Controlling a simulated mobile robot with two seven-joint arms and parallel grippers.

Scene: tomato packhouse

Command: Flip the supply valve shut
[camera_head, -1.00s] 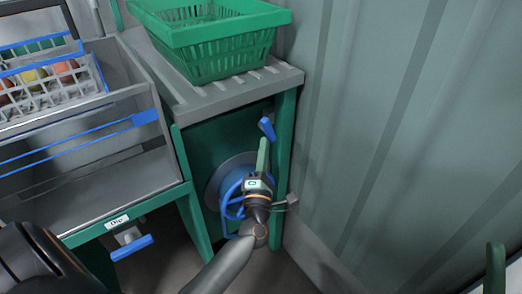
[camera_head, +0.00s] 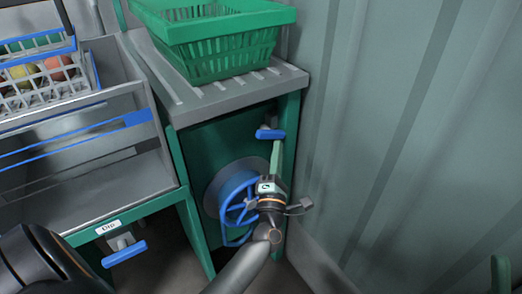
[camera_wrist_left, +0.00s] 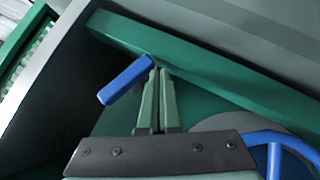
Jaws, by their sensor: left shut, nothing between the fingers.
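A blue valve lever (camera_head: 270,134) is at the top right of the green cabinet front, below the slatted top. It lies nearly level in the head view. It also shows in the left wrist view (camera_wrist_left: 126,80), just left of the fingertips. My left gripper (camera_head: 277,143) is shut and empty, its green fingers pointing up just under the lever's right part. In the left wrist view the closed fingertips (camera_wrist_left: 160,70) are close beside the lever's upper right end; I cannot tell whether they touch. My right gripper is not in view.
A blue handwheel (camera_head: 236,205) sits left of my gripper on the cabinet. Another blue-handled valve (camera_head: 125,252) is under the sink labelled Dip (camera_head: 109,227). A green crate (camera_head: 215,45) stands on top. A corrugated wall (camera_head: 400,140) closes the right side.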

